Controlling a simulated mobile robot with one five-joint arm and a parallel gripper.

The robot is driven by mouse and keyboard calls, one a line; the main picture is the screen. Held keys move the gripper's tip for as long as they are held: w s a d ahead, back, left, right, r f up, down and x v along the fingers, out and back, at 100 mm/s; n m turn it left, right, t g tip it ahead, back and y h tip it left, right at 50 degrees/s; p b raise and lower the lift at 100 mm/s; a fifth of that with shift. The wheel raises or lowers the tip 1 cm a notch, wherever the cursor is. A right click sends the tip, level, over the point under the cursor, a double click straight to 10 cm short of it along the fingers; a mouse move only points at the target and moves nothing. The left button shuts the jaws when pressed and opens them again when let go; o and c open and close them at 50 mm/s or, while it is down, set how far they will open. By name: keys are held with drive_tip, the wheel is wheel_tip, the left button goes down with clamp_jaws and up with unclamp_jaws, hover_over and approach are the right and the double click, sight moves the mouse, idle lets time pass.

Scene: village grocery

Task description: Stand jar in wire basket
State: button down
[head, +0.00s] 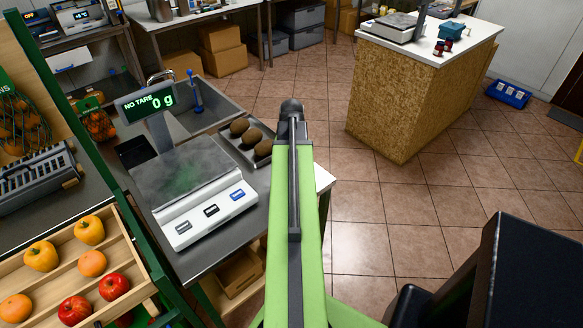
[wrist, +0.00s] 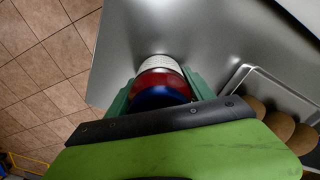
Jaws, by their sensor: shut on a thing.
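In the wrist view, my gripper (wrist: 160,88) has its two green fingers shut on a jar (wrist: 161,83) with a whitish end and a red and blue body. The jar is over the metal counter; I cannot tell whether it touches it. In the head view my green arm reaches forward and hides the gripper and jar.
A scale (head: 190,190) reading 0 g stands between the basket and my arm. A tray (head: 262,170) of brown round items lies on the counter; it also shows in the wrist view (wrist: 245,78). A fruit crate (head: 135,290) is at front left. Open tiled floor lies right.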

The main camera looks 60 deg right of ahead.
drive_tip(key=shift+r, duration=0.1)
drive_tip(key=r+p, duration=0.2)
drive_tip(key=s+r+p, duration=0.1)
drive_tip(key=r+p, duration=0.2)
drive_tip(key=s+d+r+p, duration=0.1)
drive_tip(key=s+r+p, duration=0.4)
drive_tip(key=s, duration=0.5)
drive_tip(key=shift+s+d+r+p, duration=0.3)
drive_tip(key=shift+d+r+p, duration=0.1)
drive_tip(key=shift+p, duration=0.1)
